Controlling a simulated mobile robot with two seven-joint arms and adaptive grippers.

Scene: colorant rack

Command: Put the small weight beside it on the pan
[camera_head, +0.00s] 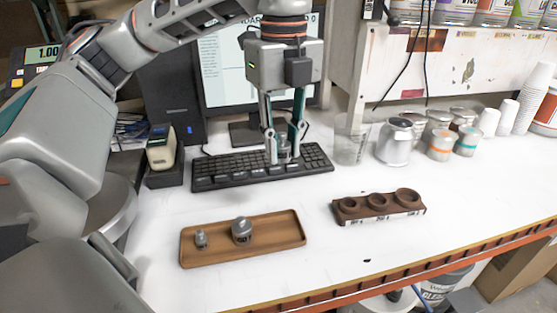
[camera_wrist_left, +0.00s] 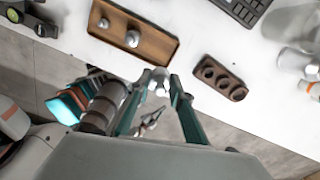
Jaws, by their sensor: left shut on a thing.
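My left gripper (camera_head: 285,152) is shut on a small grey metal piece, seemingly a weight (camera_head: 284,151), above the keyboard in the head view. In the left wrist view the fingertips (camera_wrist_left: 160,80) hold this shiny piece, partly hidden by the fingers. A small weight (camera_head: 201,239) and a larger weight (camera_head: 242,231) stand upright in a wooden tray (camera_head: 285,238). Both also show in the left wrist view. A round grey metal disc (camera_head: 118,218), partly hidden by my arm, is at the left; I cannot tell if it is the pan. A display (camera_head: 42,53) reads 1.00. My right gripper is not in view.
A dark block with three round sockets (camera_head: 378,207) lies right of the tray. The keyboard (camera_head: 225,171) and monitor (camera_head: 225,85) are behind. A clear cup (camera_head: 350,140), cans and white cups line the back right. White table is free between tray and keyboard.

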